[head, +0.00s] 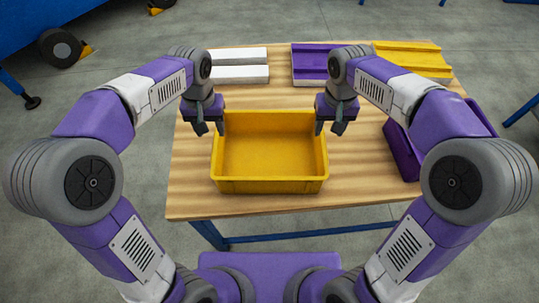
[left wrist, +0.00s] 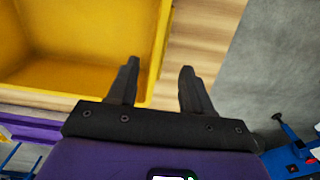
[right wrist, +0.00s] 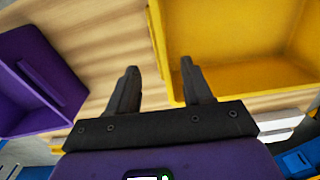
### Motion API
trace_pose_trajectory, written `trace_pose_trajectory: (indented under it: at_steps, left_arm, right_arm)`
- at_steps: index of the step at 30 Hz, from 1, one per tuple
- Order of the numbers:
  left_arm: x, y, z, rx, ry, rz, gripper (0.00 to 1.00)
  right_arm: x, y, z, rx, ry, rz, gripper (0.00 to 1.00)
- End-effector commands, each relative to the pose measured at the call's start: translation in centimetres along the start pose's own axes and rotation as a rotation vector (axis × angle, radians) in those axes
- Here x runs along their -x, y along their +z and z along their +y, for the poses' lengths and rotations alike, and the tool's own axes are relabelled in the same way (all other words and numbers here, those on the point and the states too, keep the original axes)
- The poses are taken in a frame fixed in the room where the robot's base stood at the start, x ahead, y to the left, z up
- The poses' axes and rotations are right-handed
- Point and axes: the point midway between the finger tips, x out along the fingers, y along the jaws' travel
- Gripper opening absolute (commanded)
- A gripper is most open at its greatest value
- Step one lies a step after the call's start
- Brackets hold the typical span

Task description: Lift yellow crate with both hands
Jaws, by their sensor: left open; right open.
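The yellow crate (head: 270,186) stands upright and empty on the wooden table, near its front middle. My left gripper (head: 209,129) is open and points down at the crate's left side, close to the far left corner. In the left wrist view, one finger of the gripper (left wrist: 158,85) overlaps the crate (left wrist: 88,55) wall and the other is over the table outside. My right gripper (head: 328,128) is open at the crate's right side, close to the far right corner. In the right wrist view, the gripper (right wrist: 158,82) has its fingers on either side of the crate (right wrist: 235,50) wall line. Contact cannot be told.
The wooden table (head: 190,190) has bare room left and in front of the crate. A purple bin (head: 401,152) stands at the right. White panels (head: 240,74), a purple tray (head: 308,63) and a yellow tray (head: 415,58) lie along the back edge.

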Motion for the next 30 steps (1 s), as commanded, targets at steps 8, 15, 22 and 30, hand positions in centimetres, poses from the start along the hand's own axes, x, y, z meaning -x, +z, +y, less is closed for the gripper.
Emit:
trace_pose_trajectory:
  at_steps: [8, 15, 22, 30]
  left_arm:
    - [-0.1, 0.0, 0.0, 0.000, 0.000, -0.001, 0.50]
    - [-3.2, 0.1, 0.0, 0.000, -0.001, -0.004, 0.50]
    - [-6.3, 0.0, 0.0, 0.000, -0.001, -0.003, 0.50]
    - [-7.5, 0.0, 0.0, 0.001, 0.000, 0.001, 0.50]
  right_arm:
    - [-0.1, 0.0, 0.0, 0.000, 0.000, 0.000, 0.50]
    - [-3.2, 0.1, 0.0, 0.001, 0.001, -0.005, 0.50]
    - [-6.3, 0.0, 0.0, -0.001, 0.000, -0.003, 0.50]
    - [-7.5, 0.0, 0.0, -0.001, 0.000, 0.000, 0.50]
